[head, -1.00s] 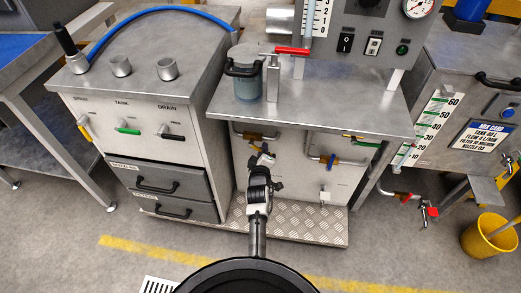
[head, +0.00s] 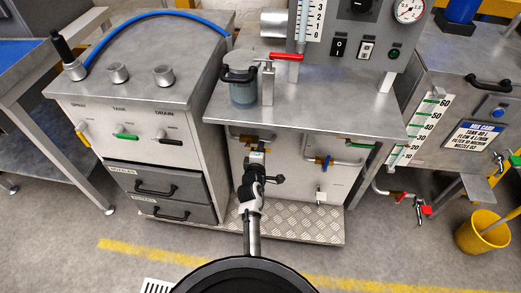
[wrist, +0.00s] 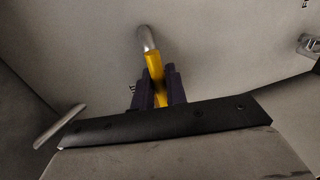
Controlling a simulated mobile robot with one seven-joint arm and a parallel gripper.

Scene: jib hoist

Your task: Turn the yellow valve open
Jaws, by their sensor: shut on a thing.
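In the wrist view a yellow handle (wrist: 154,67) with a silver stem stands out from a grey panel. The two dark fingers of my gripper (wrist: 159,88) sit on either side of its near end and are shut on it. In the head view my gripper (head: 257,153) is under the front edge of the middle bench, close to the bench's front panel. A brass fitting (head: 265,137) on a pipe shows just above it. The handle itself is hidden by my gripper in that view.
Right of my gripper is a blue-handled valve (head: 326,162) on a pipe. The bench top (head: 330,112) overhangs above. A ribbed step plate (head: 310,226) lies below. A cabinet (head: 140,120) with levers and drawers (head: 160,180) stands left. A yellow bucket (head: 480,235) stands right.

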